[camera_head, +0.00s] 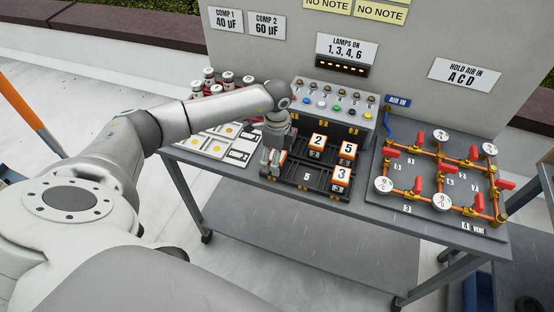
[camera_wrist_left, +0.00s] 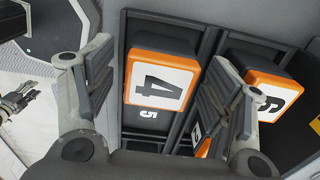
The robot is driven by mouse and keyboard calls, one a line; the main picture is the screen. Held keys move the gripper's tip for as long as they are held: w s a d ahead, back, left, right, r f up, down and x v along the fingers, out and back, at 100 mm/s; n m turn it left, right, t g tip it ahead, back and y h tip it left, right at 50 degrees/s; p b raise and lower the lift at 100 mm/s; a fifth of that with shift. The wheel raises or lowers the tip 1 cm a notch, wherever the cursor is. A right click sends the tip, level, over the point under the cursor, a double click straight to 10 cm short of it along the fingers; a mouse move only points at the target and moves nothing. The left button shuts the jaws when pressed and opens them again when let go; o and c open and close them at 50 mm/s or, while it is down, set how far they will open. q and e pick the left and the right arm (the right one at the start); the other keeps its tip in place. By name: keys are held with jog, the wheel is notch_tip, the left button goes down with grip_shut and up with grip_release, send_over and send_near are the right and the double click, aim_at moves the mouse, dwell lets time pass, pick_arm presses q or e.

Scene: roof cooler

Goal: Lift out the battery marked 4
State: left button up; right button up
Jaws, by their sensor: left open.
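The battery marked 4 (camera_wrist_left: 163,72) is an orange-and-black block with a white label. In the left wrist view it sits in the tray between the fingers of my left gripper (camera_wrist_left: 155,92). The fingers are open on either side of it, and I cannot tell whether they touch it. In the head view my left gripper (camera_head: 270,163) is at the left front corner of the black battery tray (camera_head: 312,186) and hides this battery. My right gripper seems to show small at the left edge of the left wrist view (camera_wrist_left: 20,100); its jaws are unclear.
Batteries marked 2 (camera_head: 317,142), 5 (camera_head: 348,150) and 3 (camera_head: 341,175) stand in the tray. Another battery (camera_wrist_left: 265,90) is close beside my left gripper's right finger. Slot 5 is empty. A button panel (camera_head: 335,103) stands behind, pipes with red valves (camera_head: 440,165) to the right.

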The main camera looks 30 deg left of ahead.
pick_arm(q)
jog(key=shift+c, duration=0.3)
jog(key=c, duration=1.2)
jog(key=shift+c, duration=0.3)
jog(key=shift+r, duration=0.15)
